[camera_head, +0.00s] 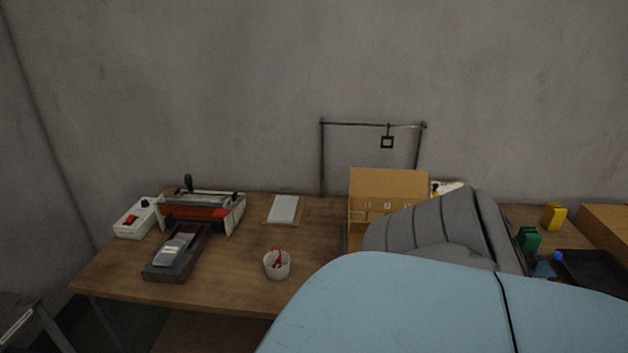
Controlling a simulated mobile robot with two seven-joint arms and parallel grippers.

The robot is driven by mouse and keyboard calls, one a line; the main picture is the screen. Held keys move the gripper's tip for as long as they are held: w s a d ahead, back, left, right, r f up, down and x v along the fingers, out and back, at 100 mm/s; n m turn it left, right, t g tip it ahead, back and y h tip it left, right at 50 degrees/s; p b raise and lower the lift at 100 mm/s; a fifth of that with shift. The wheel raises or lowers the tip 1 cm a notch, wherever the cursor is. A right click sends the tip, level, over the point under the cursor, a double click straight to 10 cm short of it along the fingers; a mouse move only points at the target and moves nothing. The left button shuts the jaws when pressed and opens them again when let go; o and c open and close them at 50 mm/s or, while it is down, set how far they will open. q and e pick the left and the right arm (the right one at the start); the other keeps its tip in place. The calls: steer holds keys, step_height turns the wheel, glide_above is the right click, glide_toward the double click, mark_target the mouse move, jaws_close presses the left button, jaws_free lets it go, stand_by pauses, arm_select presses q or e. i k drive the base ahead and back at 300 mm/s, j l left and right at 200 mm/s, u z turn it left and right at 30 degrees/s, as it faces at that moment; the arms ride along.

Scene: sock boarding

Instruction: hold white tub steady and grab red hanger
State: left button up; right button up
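The white tub (277,268) stands upright on the wooden table, left of centre near the front edge. Neither of my grippers shows in the head view. No gripper is seen touching the tub or the hanger.
A large grey and light-blue shape (400,305) fills the lower right and hides much of the table (225,270). A red and white machine (200,212), dark tray (175,255), white switch box (135,218), notepad (284,209) and cardboard box (389,185) stand around.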

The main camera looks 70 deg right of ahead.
mark_target(279, 260)
steer(key=z, duration=2)
